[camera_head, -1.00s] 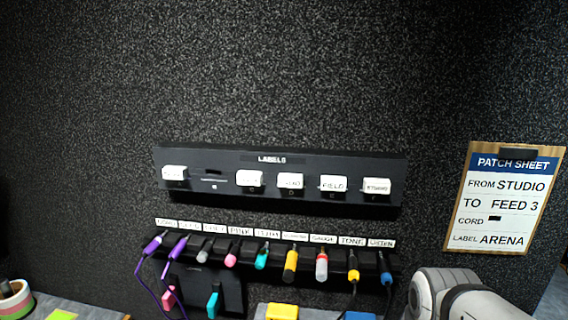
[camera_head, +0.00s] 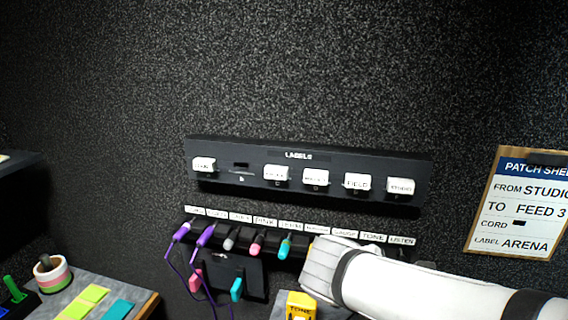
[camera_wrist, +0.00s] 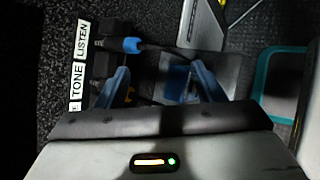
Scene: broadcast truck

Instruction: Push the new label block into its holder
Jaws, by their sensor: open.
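The label rack (camera_head: 330,158), a dark bar marked LABELS, is on the wall. White label blocks sit along it, such as the leftmost one (camera_head: 204,164) and one further right (camera_head: 357,182). A dark empty slot (camera_head: 241,165) shows second from the left. The patch sheet (camera_head: 520,205) reads LABEL ARENA. I cannot make out a block marked ARENA. My gripper (camera_wrist: 162,85) is open in the wrist view, its two blue fingers apart. A blue object (camera_wrist: 178,79) shows between them, apparently not gripped. In the head view my white arm hides the gripper.
Below the rack, a row of hanging plugs includes a purple one (camera_head: 205,235) and a teal one (camera_head: 285,247). A blue plug (camera_wrist: 130,45) lies near the left finger. A yellow block (camera_head: 300,305) is below. A desk (camera_head: 135,292) with a tape roll (camera_head: 52,273) is at left.

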